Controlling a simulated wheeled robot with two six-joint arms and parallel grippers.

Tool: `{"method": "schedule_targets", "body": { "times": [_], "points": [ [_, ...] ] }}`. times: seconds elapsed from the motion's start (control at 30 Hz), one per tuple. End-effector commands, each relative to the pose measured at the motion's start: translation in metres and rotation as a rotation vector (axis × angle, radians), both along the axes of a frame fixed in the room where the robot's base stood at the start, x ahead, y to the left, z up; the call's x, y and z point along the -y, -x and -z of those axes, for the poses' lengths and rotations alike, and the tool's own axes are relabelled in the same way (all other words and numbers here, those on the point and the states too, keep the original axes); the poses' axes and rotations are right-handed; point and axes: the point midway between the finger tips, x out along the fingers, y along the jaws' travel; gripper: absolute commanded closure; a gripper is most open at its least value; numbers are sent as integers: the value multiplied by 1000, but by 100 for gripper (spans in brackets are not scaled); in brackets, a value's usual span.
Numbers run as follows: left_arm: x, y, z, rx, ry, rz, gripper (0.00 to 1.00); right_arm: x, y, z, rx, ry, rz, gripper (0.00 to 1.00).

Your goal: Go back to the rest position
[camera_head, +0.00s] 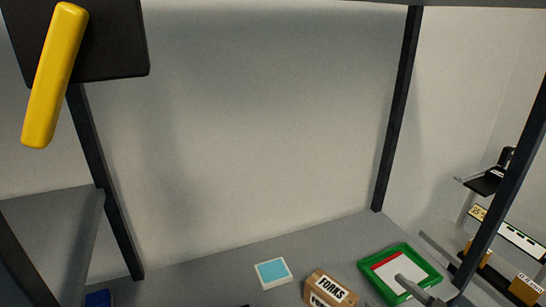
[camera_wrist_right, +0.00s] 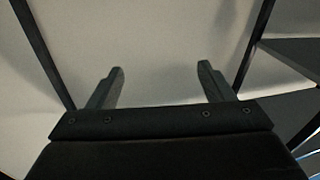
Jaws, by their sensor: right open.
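In the head view, a grey finger-like piece, apparently my right gripper (camera_head: 418,288), shows at the bottom right in front of a green-rimmed tray (camera_head: 372,266). Most of it is cut off by the lower edge. In the right wrist view, the right gripper (camera_wrist_right: 160,82) has its two dark fingers spread wide, with nothing between them. Behind them is a plain pale wall (camera_wrist_right: 160,35). My left gripper is not in view.
A blue-and-white flat item (camera_head: 273,273) and a cardboard box marked FORKS (camera_head: 330,288) are on the grey surface (camera_head: 205,278). Dark posts (camera_head: 398,110) frame the wall. A black panel with a yellow bar (camera_head: 52,75) is at upper left. Labelled boxes (camera_head: 526,289) are at right.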

Motion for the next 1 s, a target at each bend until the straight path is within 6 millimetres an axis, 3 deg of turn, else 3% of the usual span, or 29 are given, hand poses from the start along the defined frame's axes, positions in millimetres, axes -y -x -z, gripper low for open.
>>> {"method": "schedule_targets", "body": {
  "times": [0.1, 0.2, 0.37, 0.5, 0.67, 0.8, 1.0],
  "points": [
    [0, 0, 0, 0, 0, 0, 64, 22, 1, -28, 133, -78, 186, 26],
    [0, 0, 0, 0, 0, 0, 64, 50, 5, -40, 187, -119, 373, 26],
    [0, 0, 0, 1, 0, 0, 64, 97, 18, -32, 140, -137, 689, 26],
    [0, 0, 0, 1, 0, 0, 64, 129, 39, -1, -30, -104, 924, 26],
    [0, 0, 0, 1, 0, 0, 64, 143, 74, 52, -343, -13, 1084, 26],
    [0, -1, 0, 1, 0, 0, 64, 131, 112, 99, -663, 97, 1087, 26],
    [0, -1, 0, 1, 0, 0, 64, 96, 163, 142, -1024, 238, 927, 26]
  ]
}}
